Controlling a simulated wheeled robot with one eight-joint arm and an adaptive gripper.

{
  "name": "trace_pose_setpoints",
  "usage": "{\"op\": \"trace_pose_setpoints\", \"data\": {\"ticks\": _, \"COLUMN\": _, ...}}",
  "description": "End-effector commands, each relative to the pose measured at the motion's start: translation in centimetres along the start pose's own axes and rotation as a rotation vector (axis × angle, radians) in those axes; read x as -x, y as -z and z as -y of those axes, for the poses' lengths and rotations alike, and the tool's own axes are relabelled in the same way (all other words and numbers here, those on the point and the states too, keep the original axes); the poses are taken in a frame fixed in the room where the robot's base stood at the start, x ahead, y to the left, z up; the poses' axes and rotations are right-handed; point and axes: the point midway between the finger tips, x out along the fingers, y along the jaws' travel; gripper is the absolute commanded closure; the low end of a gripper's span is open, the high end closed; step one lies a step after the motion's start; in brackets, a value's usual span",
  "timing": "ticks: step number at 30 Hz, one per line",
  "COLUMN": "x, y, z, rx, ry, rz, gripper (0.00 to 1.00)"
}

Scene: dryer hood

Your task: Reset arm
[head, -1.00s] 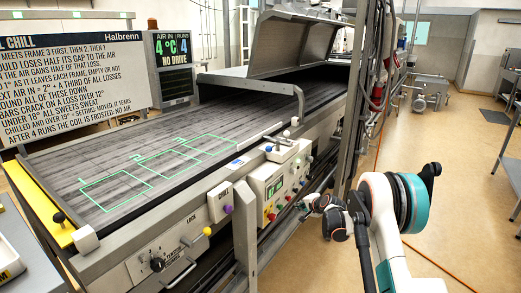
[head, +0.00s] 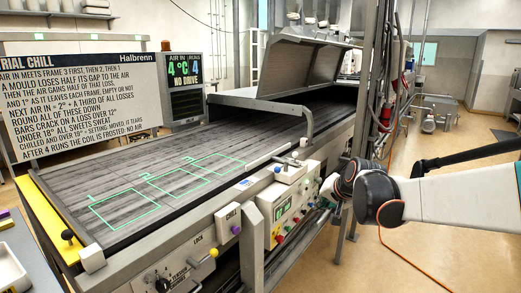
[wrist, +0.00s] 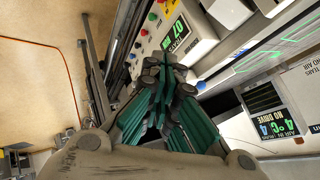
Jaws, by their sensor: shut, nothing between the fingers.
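My arm (head: 440,200) reaches in from the right edge in the head view, its orange-ringed joint in front of the machine's side. My gripper (wrist: 165,75) shows in the wrist view with its dark and green fingers together and nothing between them. Behind its tips is the control panel with coloured buttons and a green display (wrist: 177,32). In the head view the fingers are small and largely hidden beside the panel (head: 283,207), so their exact gap to it cannot be told.
A post (head: 375,90) with cables rises near my arm. Open floor (head: 440,255) lies to the right, crossed by an orange cable.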

Motion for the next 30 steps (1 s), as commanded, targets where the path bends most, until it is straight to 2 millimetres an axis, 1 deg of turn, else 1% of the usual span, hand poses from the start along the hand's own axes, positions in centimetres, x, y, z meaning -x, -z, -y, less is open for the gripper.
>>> {"op": "trace_pose_setpoints", "data": {"ticks": 1, "x": 1.9, "y": -1.0, "z": -0.1, "rx": 0.026, "ry": -0.01, "rz": 0.003, "gripper": 1.0}}
{"op": "trace_pose_setpoints", "data": {"ticks": 6, "x": 7.1, "y": -4.2, "z": -0.9, "rx": 0.118, "ry": -0.044, "rz": 0.015, "gripper": 1.0}}
{"op": "trace_pose_setpoints", "data": {"ticks": 11, "x": 11.4, "y": -7.5, "z": -2.2, "rx": 0.203, "ry": -0.076, "rz": 0.025, "gripper": 1.0}}
{"op": "trace_pose_setpoints", "data": {"ticks": 15, "x": 14.8, "y": -10.8, "z": -3.7, "rx": 0.278, "ry": -0.105, "rz": 0.037, "gripper": 1.0}}
{"op": "trace_pose_setpoints", "data": {"ticks": 17, "x": 16.1, "y": -12.2, "z": -4.5, "rx": 0.31, "ry": -0.116, "rz": 0.042, "gripper": 1.0}}
{"op": "trace_pose_setpoints", "data": {"ticks": 21, "x": 18.8, "y": -15.7, "z": -6.5, "rx": 0.385, "ry": -0.144, "rz": 0.054, "gripper": 1.0}}
{"op": "trace_pose_setpoints", "data": {"ticks": 24, "x": 20.3, "y": -18.2, "z": -8.1, "rx": 0.436, "ry": -0.164, "rz": 0.064, "gripper": 1.0}}
{"op": "trace_pose_setpoints", "data": {"ticks": 27, "x": 21.4, "y": -20.4, "z": -9.6, "rx": 0.483, "ry": -0.182, "rz": 0.072, "gripper": 1.0}}
{"op": "trace_pose_setpoints", "data": {"ticks": 30, "x": 22.2, "y": -22.1, "z": -10.8, "rx": 0.52, "ry": -0.196, "rz": 0.079, "gripper": 1.0}}
